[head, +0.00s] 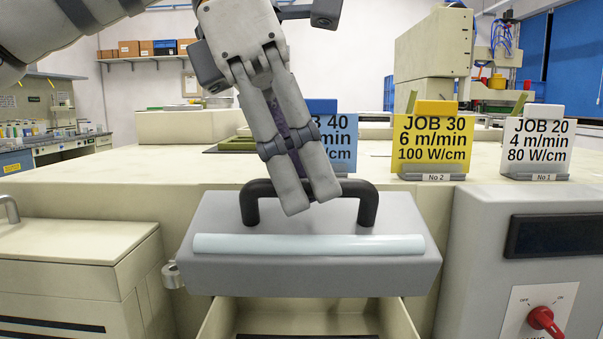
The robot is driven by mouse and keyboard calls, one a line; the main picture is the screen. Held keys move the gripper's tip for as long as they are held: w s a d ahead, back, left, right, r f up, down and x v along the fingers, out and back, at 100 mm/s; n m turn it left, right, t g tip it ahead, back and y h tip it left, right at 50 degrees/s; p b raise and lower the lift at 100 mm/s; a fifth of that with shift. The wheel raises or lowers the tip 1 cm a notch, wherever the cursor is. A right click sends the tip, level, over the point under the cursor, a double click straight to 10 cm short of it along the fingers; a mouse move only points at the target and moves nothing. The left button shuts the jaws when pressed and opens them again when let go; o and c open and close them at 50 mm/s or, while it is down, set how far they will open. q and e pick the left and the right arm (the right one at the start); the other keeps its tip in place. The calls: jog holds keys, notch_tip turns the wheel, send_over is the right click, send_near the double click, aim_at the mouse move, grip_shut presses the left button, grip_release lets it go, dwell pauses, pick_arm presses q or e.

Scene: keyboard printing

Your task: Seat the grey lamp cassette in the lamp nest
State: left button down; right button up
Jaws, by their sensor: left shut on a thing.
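The grey lamp cassette (215,272) is a grey box with a pale blue-white tube along its front and a black arched handle (367,205) on top. My left gripper (308,200) comes down from above and is shut on the handle near its middle. The cassette looks roughly level in front of the cream bench. The cassette hides most of that housing, and I cannot tell whether the two touch. My right gripper is not in view.
Job cards stand on the bench behind: a blue one partly hidden by my gripper, yellow JOB 30 (433,140) and white JOB 20 (537,145). A grey control box (480,260) with a red knob (543,318) is at right. A cream cabinet (60,260) is at left.

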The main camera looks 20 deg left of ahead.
pick_arm(q)
jog(key=s+d, duration=0.2)
jog(key=s, duration=0.6)
jog(key=shift+s+d, duration=0.25)
jog(key=shift+s, duration=0.05)
